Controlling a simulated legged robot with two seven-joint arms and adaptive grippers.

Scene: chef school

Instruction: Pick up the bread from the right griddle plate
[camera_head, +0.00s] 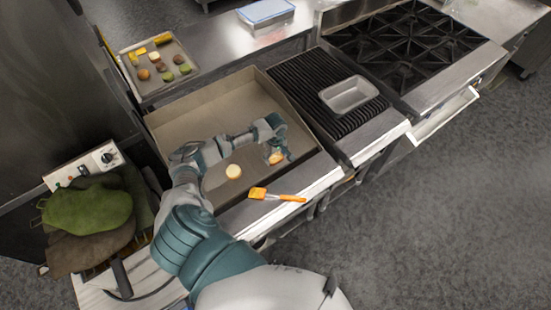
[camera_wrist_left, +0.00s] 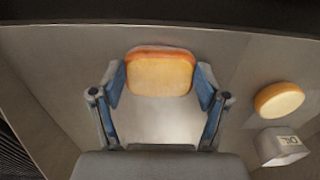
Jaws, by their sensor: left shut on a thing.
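A bread piece (camera_head: 276,158) with a golden top is at my left gripper (camera_head: 277,149), over the right part of the flat griddle plate (camera_head: 200,110) in the head view. In the left wrist view the same bread (camera_wrist_left: 160,72) sits between the two fingertips of the left gripper (camera_wrist_left: 160,82), which is shut on it. The head view does not clearly show whether the bread touches the plate. A second round bread piece (camera_head: 233,171) lies on the griddle to the left; it also shows in the left wrist view (camera_wrist_left: 279,101). My right gripper is not in view.
An orange brush (camera_head: 276,195) lies on the griddle's front edge. A metal pan (camera_head: 348,94) stands on the ribbed grill (camera_head: 308,78) at right. A tray (camera_head: 183,83) of food stands behind. Green (camera_head: 87,208) and brown mitts lie at left. The griddle's back is clear.

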